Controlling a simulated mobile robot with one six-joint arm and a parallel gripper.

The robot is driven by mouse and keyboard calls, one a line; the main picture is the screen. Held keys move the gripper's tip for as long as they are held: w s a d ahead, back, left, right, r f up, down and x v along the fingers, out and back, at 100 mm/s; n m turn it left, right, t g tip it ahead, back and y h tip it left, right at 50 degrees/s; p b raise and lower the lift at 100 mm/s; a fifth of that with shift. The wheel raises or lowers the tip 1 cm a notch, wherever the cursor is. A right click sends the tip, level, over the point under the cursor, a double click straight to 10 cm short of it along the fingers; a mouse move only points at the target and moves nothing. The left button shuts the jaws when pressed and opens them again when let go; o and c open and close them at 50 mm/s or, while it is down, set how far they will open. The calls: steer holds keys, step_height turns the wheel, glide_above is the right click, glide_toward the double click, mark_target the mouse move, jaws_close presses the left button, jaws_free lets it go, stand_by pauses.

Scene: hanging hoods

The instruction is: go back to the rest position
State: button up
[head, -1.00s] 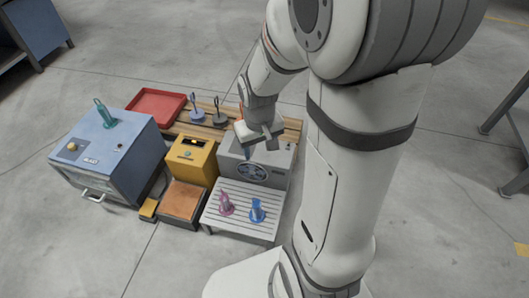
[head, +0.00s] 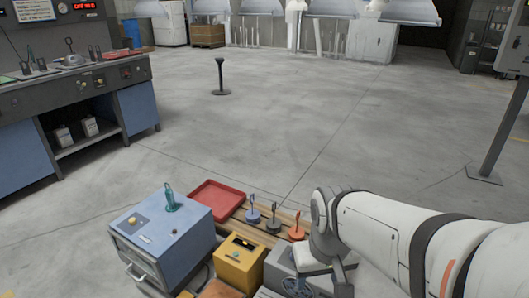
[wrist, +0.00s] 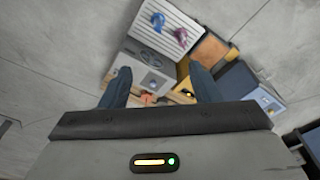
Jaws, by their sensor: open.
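My gripper (wrist: 160,70) shows in the wrist view with its two dark blue fingers wide apart and nothing held between them. It points down over the group of boxes, with the grey box with a round fan grille (wrist: 152,58) seen beyond and between the fingertips. In the head view my arm reaches in from the right. My wrist is near the bottom edge, over the grey box (head: 278,264), and hides part of it. The fingertips are not clear there.
In the head view are a blue box (head: 160,245) with a teal thing on top, a yellow box (head: 240,262), a red tray (head: 217,198) and several ringed weights (head: 274,222) on a wooden pallet. The wrist view shows a white slatted stand (wrist: 178,14).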

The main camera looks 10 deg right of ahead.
steer(key=w+r+n+t+h+p, duration=0.1)
steer(key=w+r+n+t+p, duration=0.15)
steer(key=r+p, duration=0.65)
steer(key=w+r+n+t+p, duration=0.1)
steer(key=w+r+n+p, duration=0.2)
steer(key=r, duration=1)
steer(key=s+r+m+g+y+p, duration=0.1)
steer(key=s+m+g+p, duration=0.1)
steer(key=s+m+p, duration=0.4)
steer(key=shift+s+d+r+p, duration=0.15)
steer(key=shift+r+p, duration=0.25)
steer(key=shift+p, duration=0.65)
